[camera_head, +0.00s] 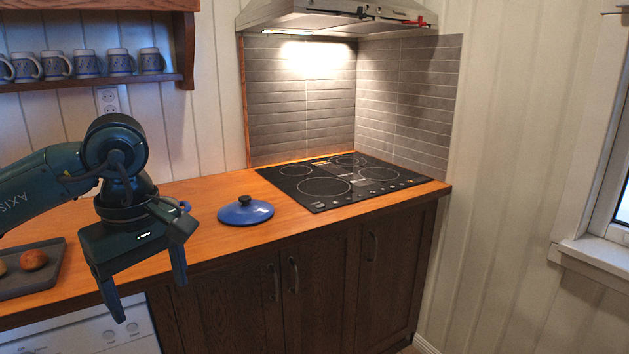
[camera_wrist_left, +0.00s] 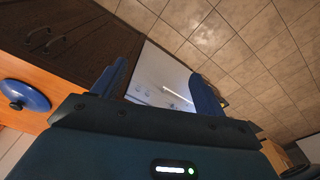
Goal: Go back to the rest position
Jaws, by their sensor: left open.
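My left gripper (camera_head: 150,290) hangs in front of the counter's front edge in the head view, its two fingers apart and pointing down. Nothing is between the fingers. It also shows open and empty in the left wrist view (camera_wrist_left: 155,85), over a white appliance front (camera_wrist_left: 160,80) and the tiled floor. My right gripper is not in view.
A blue lid (camera_head: 245,211) lies on the wooden counter (camera_head: 205,240), right of my gripper. A dark tray (camera_head: 45,283) with round fruit (camera_head: 34,260) is at the left. A black cooktop (camera_head: 340,180) sits farther right. Several mugs (camera_head: 88,64) stand on a shelf.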

